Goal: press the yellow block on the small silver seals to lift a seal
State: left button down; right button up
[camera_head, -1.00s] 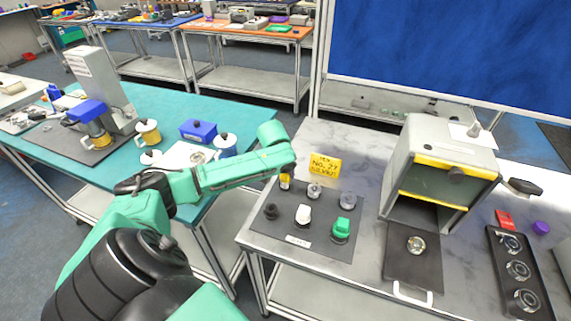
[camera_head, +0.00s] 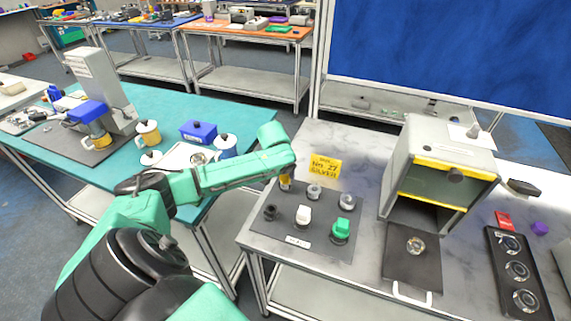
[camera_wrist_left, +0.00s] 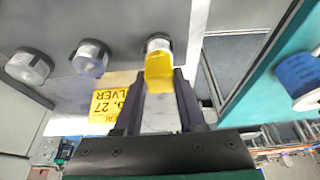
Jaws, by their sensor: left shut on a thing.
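My left gripper (camera_head: 286,172) is shut on the yellow block (camera_wrist_left: 159,70), which sits between its two fingers in the left wrist view. The block is at the seal mat's back left corner, over a small silver seal (camera_wrist_left: 158,42) in a dark holder. Block and seal overlap in the wrist view; I cannot tell whether they touch. A second silver seal (camera_head: 315,192) and a third (camera_head: 347,201) stand to the right in the same row. They also show in the wrist view, the second (camera_wrist_left: 90,58) and the third (camera_wrist_left: 30,66). My right gripper is out of view.
The dark mat (camera_head: 262,230) also bears black, white and green-topped stamps in front. A yellow sign (camera_head: 325,167) stands behind the seals. A grey box machine (camera_head: 425,150) with an open front stands to the right. A teal table (camera_head: 175,105) is at left.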

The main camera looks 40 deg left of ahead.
pick_arm(q)
jog(key=shift+a+r+p, duration=0.1)
jog(key=shift+r+p, duration=0.75)
jog(key=shift+p, duration=0.15)
notch_tip(320, 180, up, 3)
jog(key=p, duration=0.3)
jog(key=shift+w+r, duration=0.1)
jog(key=shift+r, duration=0.9)
